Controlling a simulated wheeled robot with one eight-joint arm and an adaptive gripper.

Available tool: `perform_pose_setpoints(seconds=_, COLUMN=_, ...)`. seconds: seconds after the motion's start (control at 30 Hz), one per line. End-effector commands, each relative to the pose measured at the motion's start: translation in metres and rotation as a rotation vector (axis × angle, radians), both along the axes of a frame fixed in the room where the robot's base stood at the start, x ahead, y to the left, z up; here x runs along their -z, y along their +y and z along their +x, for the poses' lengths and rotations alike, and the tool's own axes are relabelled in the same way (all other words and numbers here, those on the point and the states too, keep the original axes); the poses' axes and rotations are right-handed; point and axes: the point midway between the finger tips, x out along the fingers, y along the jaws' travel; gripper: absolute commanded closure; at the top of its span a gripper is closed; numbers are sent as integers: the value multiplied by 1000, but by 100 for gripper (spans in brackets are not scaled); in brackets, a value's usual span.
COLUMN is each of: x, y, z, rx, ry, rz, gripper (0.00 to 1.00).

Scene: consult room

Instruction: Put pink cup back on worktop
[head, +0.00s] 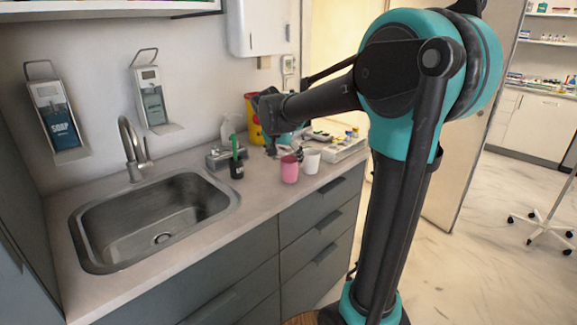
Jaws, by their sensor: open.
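The pink cup (289,169) stands upright on the light worktop (262,196), to the right of the sink and near the front edge. A white cup (312,161) stands just to its right. My gripper (286,150) is at the end of my arm, over the back part of the worktop behind the pink cup. It is open and appears apart from the pink cup. Its fingers are small and dark here, and partly hard to tell from the objects behind them.
A steel sink (155,215) with a tap (132,150) takes up the left. A dark pot with a green item (236,165), a metal box (220,157), a yellow container (253,118) and a tray of supplies (338,147) crowd the back. Bare worktop lies between sink and pink cup.

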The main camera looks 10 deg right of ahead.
Motion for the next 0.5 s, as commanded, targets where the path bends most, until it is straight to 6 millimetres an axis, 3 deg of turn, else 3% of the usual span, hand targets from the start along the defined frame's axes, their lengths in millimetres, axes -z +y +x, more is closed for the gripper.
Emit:
perform_pose_setpoints(seconds=0.23, x=-36, y=11, z=-18, rx=-1, ry=1, rz=-2, gripper=24)
perform_pose_setpoints(seconds=0.5, x=-48, y=14, z=-24, rx=0, ry=1, rz=-1, gripper=24)
